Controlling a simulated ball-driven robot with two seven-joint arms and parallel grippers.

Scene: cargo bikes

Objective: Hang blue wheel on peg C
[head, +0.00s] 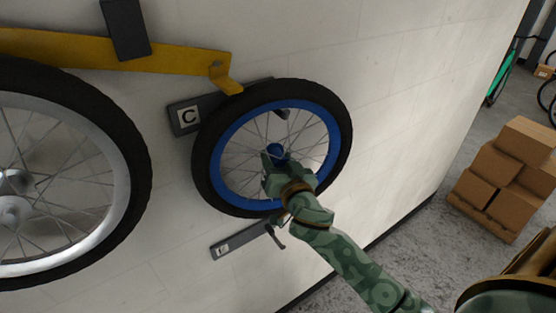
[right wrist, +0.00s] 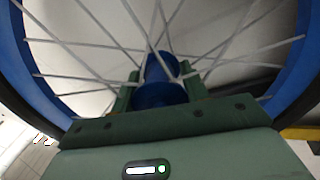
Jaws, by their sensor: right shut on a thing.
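The blue wheel (head: 277,150) has a blue rim, pale spokes and a black tyre, and is upright, close to the wall. My right gripper (head: 276,168) is shut on its blue hub, which fills the space between the fingers in the right wrist view (right wrist: 160,92). The dark bracket with the label C (head: 189,117) is on the wall, partly behind the wheel's upper left. Its dark peg (head: 282,114) shows inside the rim, just below the rim's top. I cannot tell whether the rim rests on it. My left gripper is not in view.
A large silver wheel (head: 128,130) hangs at the left, near a yellow bar (head: 150,58). Another dark bracket (head: 236,243) with a peg is below the blue wheel. Stacked cardboard boxes (head: 495,185) stand on the floor at the right.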

